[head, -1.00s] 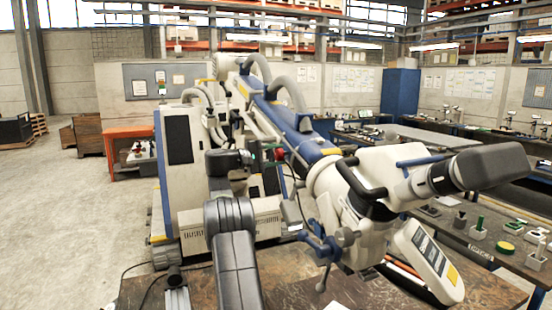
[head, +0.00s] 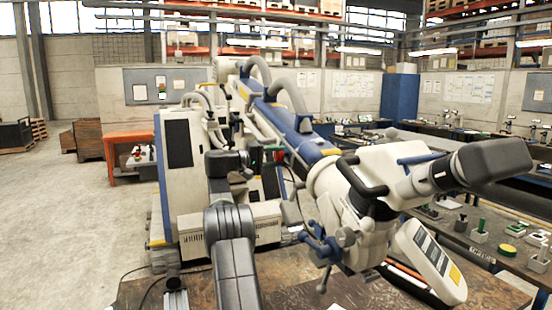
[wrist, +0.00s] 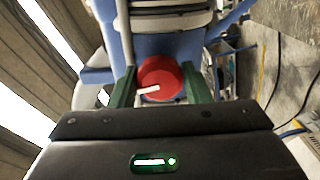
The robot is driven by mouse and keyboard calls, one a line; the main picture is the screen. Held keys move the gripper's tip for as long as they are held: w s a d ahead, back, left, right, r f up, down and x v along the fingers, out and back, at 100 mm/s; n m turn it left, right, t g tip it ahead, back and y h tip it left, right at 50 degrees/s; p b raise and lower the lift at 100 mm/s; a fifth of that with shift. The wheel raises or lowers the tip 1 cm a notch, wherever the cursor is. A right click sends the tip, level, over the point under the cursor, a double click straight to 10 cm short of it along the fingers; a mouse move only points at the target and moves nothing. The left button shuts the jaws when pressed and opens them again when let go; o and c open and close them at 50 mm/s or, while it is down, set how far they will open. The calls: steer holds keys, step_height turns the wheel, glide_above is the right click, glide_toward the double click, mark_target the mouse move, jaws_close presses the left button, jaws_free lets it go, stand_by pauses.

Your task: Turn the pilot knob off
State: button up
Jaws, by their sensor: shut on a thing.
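The pilot knob (wrist: 165,74) is a round red knob with a white pointer mark, on the blue and white body of the microscope arm. In the wrist view, the mark points left and slightly down. My gripper (wrist: 159,72) has one green finger on each side of the knob and is shut on it. In the head view, my gripper (head: 268,154) is at the side of the blue and white microscope arm (head: 272,108), small and partly hidden by my own dark wrist, so the knob's pointer cannot be read there.
The microscope head (head: 352,195) with its handles and eyepiece hangs close on the right, above a brown table (head: 300,294). The white cabinet base (head: 177,140) stands behind my arm. Open floor (head: 70,215) lies to the left.

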steer(key=shift+f, duration=0.1)
steer(key=o, duration=1)
steer(key=b+v, duration=0.2)
steer(key=v, duration=1.1)
steer(key=shift+s+a, duration=0.15)
steer(key=shift+a, duration=0.25)
steer(key=shift+d, duration=0.1)
steer(key=p+x, duration=0.2)
steer(key=x, duration=1.1)
steer(key=shift+w+d, duration=0.2)
steer(key=shift+d, duration=0.15)
steer(key=shift+a, duration=0.1)
